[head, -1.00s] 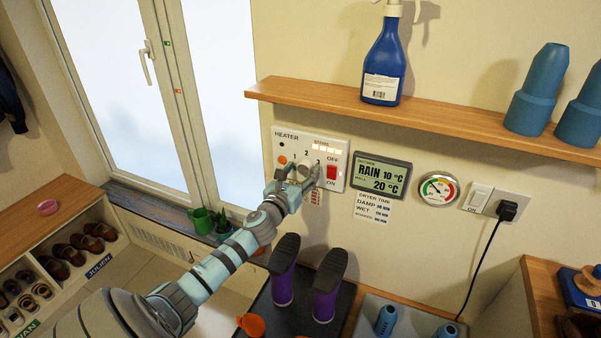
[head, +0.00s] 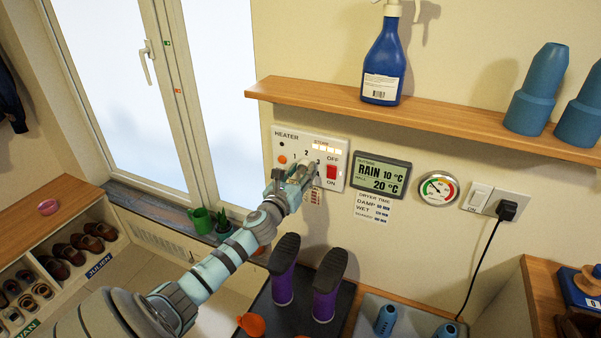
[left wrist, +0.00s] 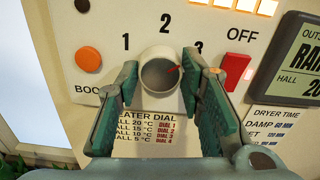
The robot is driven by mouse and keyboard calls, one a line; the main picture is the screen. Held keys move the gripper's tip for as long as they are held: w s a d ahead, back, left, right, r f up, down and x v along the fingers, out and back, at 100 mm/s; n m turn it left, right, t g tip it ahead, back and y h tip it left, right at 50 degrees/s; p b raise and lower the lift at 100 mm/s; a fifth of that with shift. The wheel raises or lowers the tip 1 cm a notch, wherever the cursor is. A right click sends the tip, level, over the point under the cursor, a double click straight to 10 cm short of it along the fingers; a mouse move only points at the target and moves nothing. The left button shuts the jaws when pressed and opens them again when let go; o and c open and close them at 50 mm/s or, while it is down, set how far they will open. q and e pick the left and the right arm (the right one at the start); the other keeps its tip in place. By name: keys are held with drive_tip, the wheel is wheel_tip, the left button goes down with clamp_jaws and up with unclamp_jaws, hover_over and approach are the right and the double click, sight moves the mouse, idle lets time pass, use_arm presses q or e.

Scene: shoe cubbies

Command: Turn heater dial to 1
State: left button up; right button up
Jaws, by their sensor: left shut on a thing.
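The white heater panel (head: 300,141) is on the wall. Its round white dial (left wrist: 159,74) has a red pointer mark at its upper right, toward the printed 3. The 1 is at the dial's upper left, the 2 above it. My left gripper (head: 291,176) is shut on the dial, one finger on each side in the left wrist view (left wrist: 160,68). In the head view the fingers mostly hide the dial. A chart below it (left wrist: 150,127) pairs hall temperatures with dial numbers, partly hidden by my fingers. My right gripper is not in view.
The red switch (left wrist: 235,72) is close to my right finger; an orange button (left wrist: 88,59) is left of the dial. A display (head: 382,176) reads hall 20 °C. A shelf (head: 430,112) juts out above.

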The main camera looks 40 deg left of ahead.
use_arm(q)
drive_tip(key=n, duration=0.6)
drive_tip(key=n+b, duration=0.1)
drive_tip(key=n, duration=0.4)
drive_tip(key=shift+f, duration=0.1)
drive_tip(key=n+b, duration=0.1)
drive_tip(key=n, duration=0.4)
drive_tip(key=shift+n+b, duration=0.3)
drive_tip(key=shift+n, duration=0.1)
drive_tip(key=n+b, duration=0.1)
drive_tip(key=n, duration=0.4)
drive_tip(key=shift+n, duration=0.3)
drive_tip(key=o, duration=1.2)
drive_tip(key=shift+c, duration=0.2)
